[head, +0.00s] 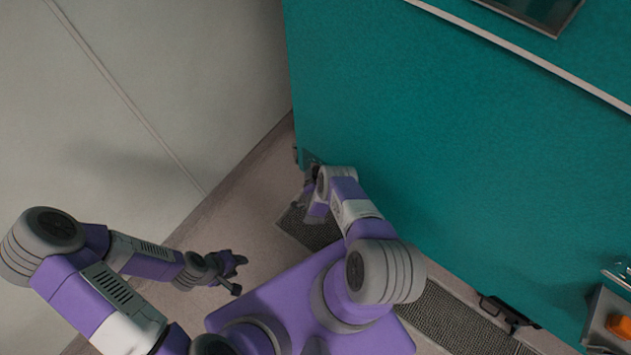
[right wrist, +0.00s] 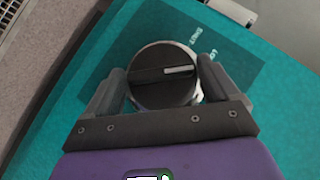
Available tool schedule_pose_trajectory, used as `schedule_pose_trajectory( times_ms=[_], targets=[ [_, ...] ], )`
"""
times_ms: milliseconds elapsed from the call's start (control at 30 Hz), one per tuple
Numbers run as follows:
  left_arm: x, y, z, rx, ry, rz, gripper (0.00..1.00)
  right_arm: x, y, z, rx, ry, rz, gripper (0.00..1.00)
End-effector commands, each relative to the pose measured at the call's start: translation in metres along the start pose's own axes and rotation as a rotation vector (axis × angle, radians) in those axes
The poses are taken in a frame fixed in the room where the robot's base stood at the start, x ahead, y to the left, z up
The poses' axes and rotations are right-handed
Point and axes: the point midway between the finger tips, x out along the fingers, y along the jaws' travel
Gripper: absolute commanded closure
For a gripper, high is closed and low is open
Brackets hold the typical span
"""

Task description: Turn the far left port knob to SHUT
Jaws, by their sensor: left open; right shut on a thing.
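The port knob (right wrist: 150,92) is round and black with a pale rim and a raised bar across it. A white mark on the bar points right in the right wrist view. It sits on a dark label plate (right wrist: 238,72) on the teal panel; small white lettering at its upper right is too blurred to read surely. My right gripper (right wrist: 164,84) is shut on the knob, one finger at each side. In the head view my right gripper (head: 311,186) is at the panel's low left end, hiding the knob. My left gripper (head: 238,272) is open and empty over the floor.
The teal chamber wall (head: 450,150) fills the right side. A pale wall (head: 100,110) stands at left, with a strip of floor between. A black handle (head: 507,313) and a grey tray with an orange item (head: 619,326) are at lower right.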

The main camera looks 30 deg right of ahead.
Motion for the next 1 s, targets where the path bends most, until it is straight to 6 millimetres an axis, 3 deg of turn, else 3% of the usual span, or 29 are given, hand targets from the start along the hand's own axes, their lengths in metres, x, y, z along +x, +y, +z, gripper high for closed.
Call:
schedule_pose_trajectory(
  times_ms=[600, 1000],
  targets=[
    [0.0042, -0.0016, -0.0002, 0.0, 0.0, 0.0, 0.57, 0.0013, -0.0081, 0.0034, -0.392, -0.003, 0.394, 0.42],
    [0.0042, -0.0016, -0.0001, 0.0, 0.0, 0.0, 0.57, 0.0022, -0.0086, 0.0039, -0.551, -0.002, 0.552, 0.42]
  ],
)
